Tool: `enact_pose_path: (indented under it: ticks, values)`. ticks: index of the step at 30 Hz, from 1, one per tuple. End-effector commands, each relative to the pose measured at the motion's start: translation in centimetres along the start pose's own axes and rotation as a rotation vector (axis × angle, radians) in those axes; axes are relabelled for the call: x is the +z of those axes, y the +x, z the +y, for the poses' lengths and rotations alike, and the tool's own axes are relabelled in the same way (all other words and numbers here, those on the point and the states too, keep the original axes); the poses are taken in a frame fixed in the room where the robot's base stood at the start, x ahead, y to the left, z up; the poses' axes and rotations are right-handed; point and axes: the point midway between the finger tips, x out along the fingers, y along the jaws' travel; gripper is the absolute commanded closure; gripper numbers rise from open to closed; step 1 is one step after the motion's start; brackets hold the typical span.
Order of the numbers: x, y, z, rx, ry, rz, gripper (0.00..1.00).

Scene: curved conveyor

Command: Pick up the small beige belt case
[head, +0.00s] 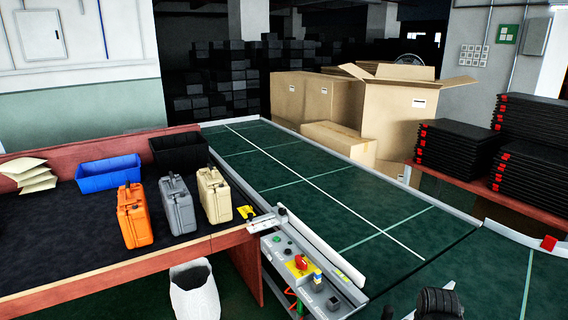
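The small beige case (214,195) stands upright on the dark table top. It has a handle on top and is the rightmost of three cases in a row, close to the table's right edge. Nothing is touching it from above. Dark ribbed parts show at the bottom edge of the head view, right of centre, over the green conveyor. They look like part of my arm, far to the right of the beige case. I cannot make out the gripper's fingers or whether it holds anything.
A grey case (177,205) and an orange case (134,215) stand left of the beige one. Behind are a blue bin (108,174) and a black bin (180,150). A control panel (312,277) flanks the green conveyor (330,190). Cardboard boxes (395,115) stand beyond.

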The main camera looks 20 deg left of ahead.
Motion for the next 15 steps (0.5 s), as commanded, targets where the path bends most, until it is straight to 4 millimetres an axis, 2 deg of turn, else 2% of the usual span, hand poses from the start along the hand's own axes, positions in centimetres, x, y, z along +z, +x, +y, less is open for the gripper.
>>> enact_pose_path:
  ticks: [11,15]
  values:
    - [0.0,0.0,0.0,0.0,0.0,0.0,1.0]
    - [0.0,0.0,0.0,0.0,0.0,0.0,0.79]
